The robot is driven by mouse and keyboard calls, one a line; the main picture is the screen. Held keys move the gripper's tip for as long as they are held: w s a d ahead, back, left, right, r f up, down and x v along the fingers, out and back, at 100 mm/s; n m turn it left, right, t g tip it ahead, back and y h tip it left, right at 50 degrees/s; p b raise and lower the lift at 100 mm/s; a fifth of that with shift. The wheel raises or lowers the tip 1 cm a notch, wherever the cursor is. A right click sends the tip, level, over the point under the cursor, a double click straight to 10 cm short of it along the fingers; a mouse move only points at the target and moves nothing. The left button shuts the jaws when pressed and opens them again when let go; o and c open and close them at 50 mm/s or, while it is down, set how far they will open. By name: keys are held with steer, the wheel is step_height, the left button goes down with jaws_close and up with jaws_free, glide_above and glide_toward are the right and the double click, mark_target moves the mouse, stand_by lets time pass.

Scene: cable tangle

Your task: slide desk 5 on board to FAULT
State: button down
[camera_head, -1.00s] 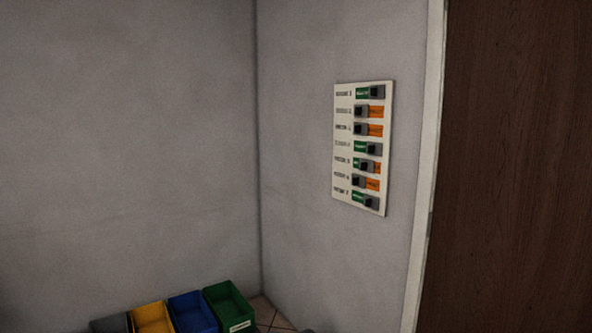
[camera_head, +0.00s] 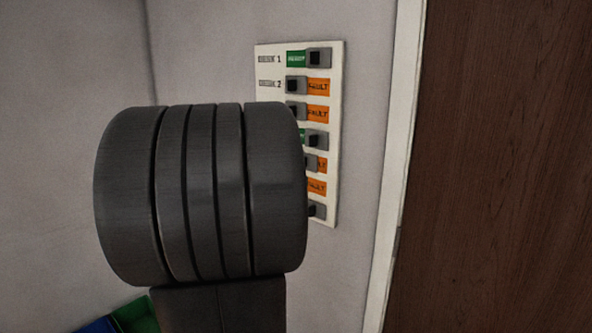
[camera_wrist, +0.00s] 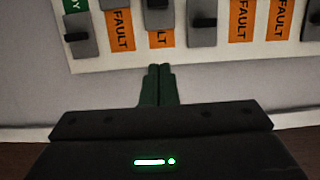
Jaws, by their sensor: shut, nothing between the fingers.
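The white switch board (camera_head: 335,130) hangs on the wall, with several labelled sliders; my dark wrist hides its lower left part in the head view. The desk 5 slider (camera_head: 310,163), fifth row down, is partly hidden, with a strip of orange FAULT label to its right. In the wrist view this slider (camera_wrist: 160,20) is near the top edge, its black knob cut by the frame, with orange "LT" showing below it. My gripper (camera_wrist: 158,70) is shut and empty, its tips over the board's near edge in line with that slider. I cannot tell whether they touch the board.
The neighbouring desk 6 (camera_wrist: 119,28) shows FAULT, and the desk 4 slider (camera_wrist: 202,25) is close on the other side. A white frame (camera_head: 398,150) and brown door (camera_head: 500,160) stand right of the board. Green and blue bins (camera_head: 135,315) are low at left.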

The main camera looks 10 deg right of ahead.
mark_target(310, 164)
steer(key=p+x, duration=0.1)
steer(key=x, duration=0.8)
steer(key=shift+s+d, duration=0.1)
steer(key=w+a, duration=0.1)
steer(key=w+a+p, duration=0.1)
steer(key=shift+w, duration=0.4)
steer(key=shift+w+a+p, duration=0.2)
steer(key=shift+w+p, duration=0.1)
steer(key=shift+w, duration=0.05)
steer(key=w+a, duration=0.1)
steer(key=w+a+p, duration=0.1)
steer(key=w+a, duration=0.1)
steer(key=shift+w, duration=0.35)
steer(key=shift+d, duration=0.1)
